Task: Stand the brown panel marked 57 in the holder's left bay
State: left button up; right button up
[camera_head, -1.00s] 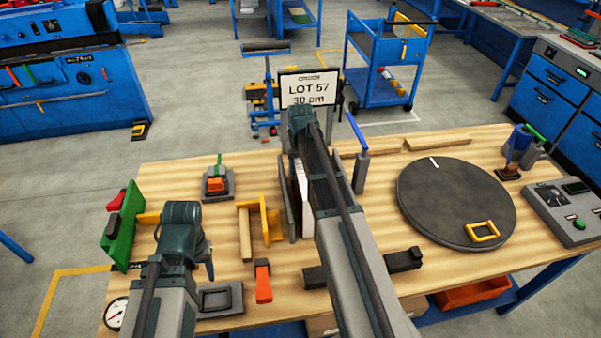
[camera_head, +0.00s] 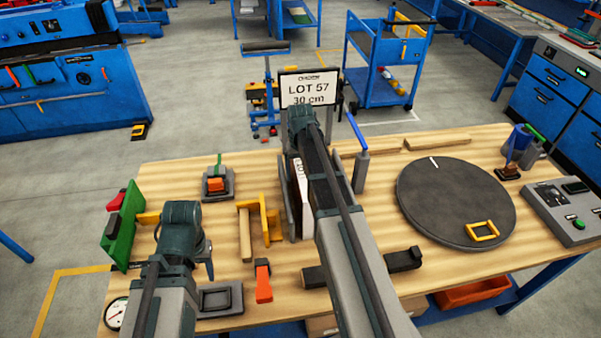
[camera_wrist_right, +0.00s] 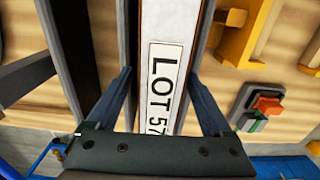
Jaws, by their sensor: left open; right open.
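The panel (camera_head: 302,185) stands upright near the middle of the bench, mostly hidden behind my right arm in the head view. Its pale edge carries a white label reading LOT 57 (camera_wrist_right: 166,85), and brown strips run along both sides. A dark grey upright plate (camera_head: 291,205) stands just left of it, seemingly part of the holder; the bays cannot be told apart. In the right wrist view my right gripper (camera_wrist_right: 163,100) is open, with one finger on each side of the labelled edge. My left gripper (camera_head: 182,262) is open and empty over the bench's left part, its fingertips partly hidden.
A sign reading LOT 57, 30 cm (camera_head: 308,90) stands at the back edge. A dark round turntable (camera_head: 440,195) with a yellow frame fills the right side.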

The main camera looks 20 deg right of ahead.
notch_tip(320, 180, up, 14)
jog(key=p, duration=1.4)
jog(key=shift+f, duration=0.15)
jog(key=s+a+f+n+b, duration=0.2)
jog(key=s+a+f+b, duration=0.2)
jog(key=s+a, duration=0.3)
jog(key=s+a+f+n+b, duration=0.2)
jog(key=s+a+f+b, duration=0.3)
jog(key=a, duration=0.5)
jog(key=s+a+f+n+h+b, duration=0.1)
jog(key=s+a+f+n+b, duration=0.1)
jog(key=s+a+f+b, duration=0.3)
jog(key=s+a+b, duration=0.1)
jog(key=s+a, duration=0.2)
jog(key=s, duration=0.1)
jog(key=shift+s+a+f+n, duration=0.15)
jog(key=shift+s+f+n, duration=0.1)
jog(key=shift+s+n, duration=0.05)
